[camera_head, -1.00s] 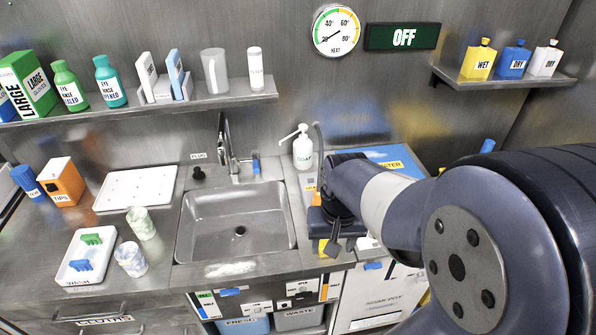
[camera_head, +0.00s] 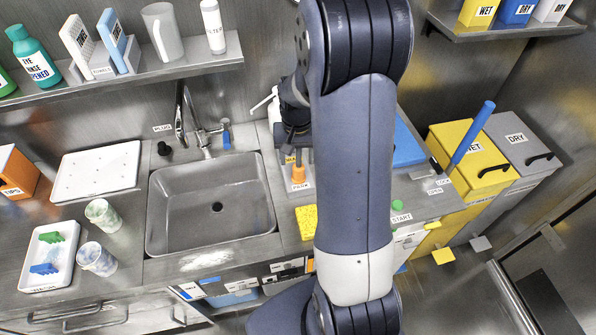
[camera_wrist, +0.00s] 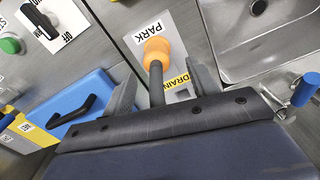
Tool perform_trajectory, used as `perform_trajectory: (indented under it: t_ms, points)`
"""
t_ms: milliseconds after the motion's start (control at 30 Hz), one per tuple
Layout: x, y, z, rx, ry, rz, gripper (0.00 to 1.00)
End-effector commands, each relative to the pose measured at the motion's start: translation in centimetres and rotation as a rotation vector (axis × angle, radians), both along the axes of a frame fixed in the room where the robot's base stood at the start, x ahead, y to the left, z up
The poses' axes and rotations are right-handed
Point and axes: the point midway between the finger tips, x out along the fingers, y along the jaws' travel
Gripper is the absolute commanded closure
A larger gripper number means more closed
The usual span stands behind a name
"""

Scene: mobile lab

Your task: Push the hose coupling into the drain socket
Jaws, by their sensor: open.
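The orange hose coupling (camera_head: 298,174) stands at the PARK label (camera_head: 303,187), right of the sink; the wrist view shows the coupling (camera_wrist: 156,49) with its dark hose running toward my gripper. The yellow DRAIN label (camera_wrist: 178,81) is beside the hose, on the sink side. The drain socket itself is not clearly visible; my gripper and wrist cover the area near the label. My gripper (camera_wrist: 163,95) is open, one finger on each side of the hose, and appears apart from the coupling. In the head view my gripper (camera_head: 294,137) is partly hidden by my arm.
The sink (camera_head: 215,205) lies left of the coupling, with its tap (camera_head: 185,120) behind. A yellow sponge (camera_head: 306,222) lies at the counter's front. A blue lid (camera_wrist: 80,105) is on the other side. The WET bin (camera_head: 470,155) and DRY bin (camera_head: 520,150) stand right.

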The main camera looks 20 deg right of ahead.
Motion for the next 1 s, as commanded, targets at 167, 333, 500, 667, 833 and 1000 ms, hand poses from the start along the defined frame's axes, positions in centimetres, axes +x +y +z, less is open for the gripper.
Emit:
perform_trajectory:
  t_ms: [167, 333, 500, 667, 833, 1000]
  points:
    - [-0.4, -0.1, -1.7, 0.001, 0.005, -0.001, 0.44]
    - [-0.5, -0.2, -4.0, 0.001, 0.005, 0.000, 0.44]
    - [-0.5, -0.2, -5.1, 0.000, 0.001, 0.000, 0.44]
    - [-0.4, -0.2, -5.2, 0.000, -0.001, 0.000, 0.44]
    - [-0.4, -0.2, -5.2, 0.000, -0.001, 0.000, 0.52]
    - [-0.4, -0.2, -5.2, 0.000, 0.000, 0.000, 0.65]
